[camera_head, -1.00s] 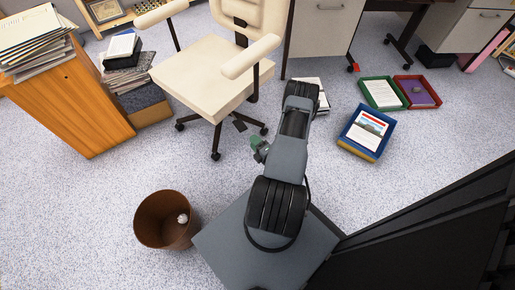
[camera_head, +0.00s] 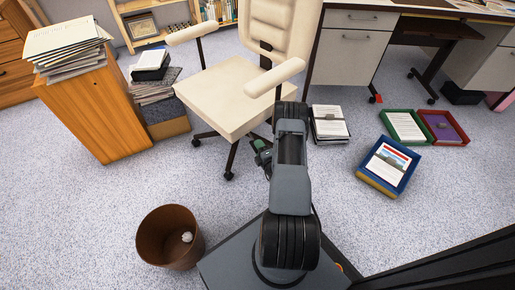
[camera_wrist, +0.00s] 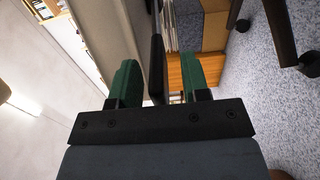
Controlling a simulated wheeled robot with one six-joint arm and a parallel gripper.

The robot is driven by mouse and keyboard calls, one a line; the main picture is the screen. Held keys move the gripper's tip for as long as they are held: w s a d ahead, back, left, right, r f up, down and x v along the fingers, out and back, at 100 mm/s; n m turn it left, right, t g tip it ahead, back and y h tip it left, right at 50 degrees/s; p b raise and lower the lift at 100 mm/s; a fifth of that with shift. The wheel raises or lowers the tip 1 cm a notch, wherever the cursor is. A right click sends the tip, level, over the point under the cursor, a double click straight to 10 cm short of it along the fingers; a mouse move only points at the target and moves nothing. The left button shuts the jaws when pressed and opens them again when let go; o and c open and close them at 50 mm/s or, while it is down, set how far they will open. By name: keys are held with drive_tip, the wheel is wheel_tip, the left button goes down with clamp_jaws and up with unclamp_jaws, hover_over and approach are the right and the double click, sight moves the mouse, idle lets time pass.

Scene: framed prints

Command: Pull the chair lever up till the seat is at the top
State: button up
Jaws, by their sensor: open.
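The cream office chair (camera_head: 225,98) stands upright left of my arm in the head view, its seat facing up. My gripper (camera_head: 261,153), with green fingers, is low beside the right side of the seat, below its edge. In the wrist view my gripper (camera_wrist: 158,72) is open, one green finger on each side of a thin black bar, which looks like the chair lever (camera_wrist: 156,60). I cannot tell whether either finger touches it. The pale seat side (camera_wrist: 45,120) fills the left of that view. In the head view the lever is hidden by my arm.
A brown waste bin (camera_head: 170,238) stands front left. A wooden cabinet with papers (camera_head: 95,110) and a stack of books (camera_head: 165,100) are left of the chair. Papers (camera_head: 329,124) and a blue tray (camera_head: 388,168) lie on the floor to the right, before the desk (camera_head: 345,50).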

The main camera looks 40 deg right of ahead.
drive_tip(key=shift+w, duration=0.5)
clamp_jaws()
